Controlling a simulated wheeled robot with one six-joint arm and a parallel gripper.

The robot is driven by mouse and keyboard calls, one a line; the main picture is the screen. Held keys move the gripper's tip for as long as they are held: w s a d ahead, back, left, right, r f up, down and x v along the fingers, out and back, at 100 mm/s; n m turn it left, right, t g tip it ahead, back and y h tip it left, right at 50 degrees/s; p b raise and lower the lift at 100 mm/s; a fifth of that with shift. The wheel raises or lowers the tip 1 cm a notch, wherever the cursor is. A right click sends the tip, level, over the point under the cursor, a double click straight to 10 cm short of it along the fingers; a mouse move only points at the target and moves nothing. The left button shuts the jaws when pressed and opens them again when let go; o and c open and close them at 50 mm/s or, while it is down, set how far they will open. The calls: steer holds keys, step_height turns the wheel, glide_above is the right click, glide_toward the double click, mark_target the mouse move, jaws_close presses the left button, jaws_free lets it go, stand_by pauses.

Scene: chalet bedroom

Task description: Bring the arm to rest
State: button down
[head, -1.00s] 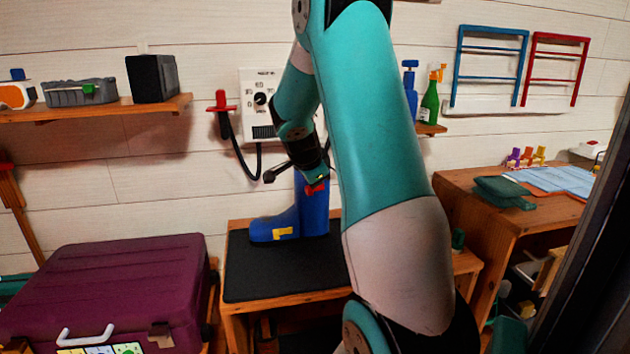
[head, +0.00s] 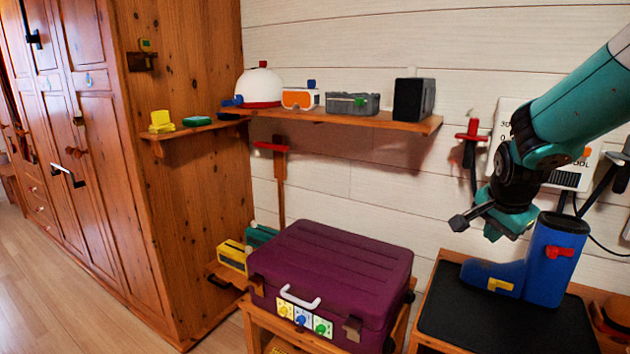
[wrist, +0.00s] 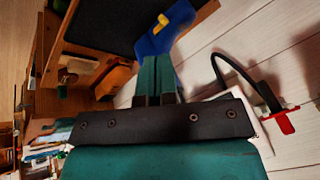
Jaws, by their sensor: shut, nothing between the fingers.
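My gripper (wrist: 157,78) is shut and empty, its two teal fingers together in the wrist view. In the head view my gripper (head: 497,230) hangs at the right, by the upper left side of a blue boot (head: 553,258). I cannot tell whether it touches the boot. My arm comes in from the upper right edge, bent down at the wrist. The boot stands upright on a black mat (head: 470,310), with a red part on its shaft and a yellow one on its foot. The boot also shows beyond the fingertips in the wrist view (wrist: 178,32).
A purple suitcase (head: 335,275) lies on a wooden stand left of the boot. A shelf (head: 350,120) above carries a helmet, goggles and boxes. A white wall panel (head: 510,115) is behind my arm. A tall wooden wardrobe (head: 180,170) stands left; floor before it is clear.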

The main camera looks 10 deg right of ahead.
steer(key=s+a+r+n+y+p, duration=0.1)
steer(key=s+a+n, duration=0.3)
steer(key=a, duration=0.5)
steer(key=s+a+r+n+g+y+p, duration=0.1)
steer(key=s+a+r+n+y, duration=0.2)
steer(key=a+n, duration=0.4)
steer(key=s+a+r+n+g+y+p, duration=0.1)
steer(key=s+a+n, duration=0.5)
steer(key=a, duration=0.6)
step_height(320, 180, up, 3)
steer(key=shift+s+a+f+y+p, duration=0.15)
steer(key=shift+s+f+y+p, duration=0.15)
steer(key=shift+y, duration=0.6)
steer(key=c, duration=1.6)
jaws_free()
steer(key=s+a+n, duration=0.1)
steer(key=s+n, duration=0.1)
steer(key=s+a+r+n+g, duration=0.1)
steer(key=s, duration=0.1)
steer(key=s+a+n+g+p, duration=0.1)
steer(key=s+a+n, duration=0.1)
steer(key=s, duration=0.1)
steer(key=shift+r+n+y, duration=0.2)
steer(key=shift+n+y, duration=0.1)
steer(key=shift+y, duration=0.1)
steer(key=o, duration=0.4)
steer(key=shift+s+a, duration=0.1)
steer(key=shift+s, duration=0.15)
steer(key=shift+o, duration=1)
steer(key=shift+c, duration=0.4)
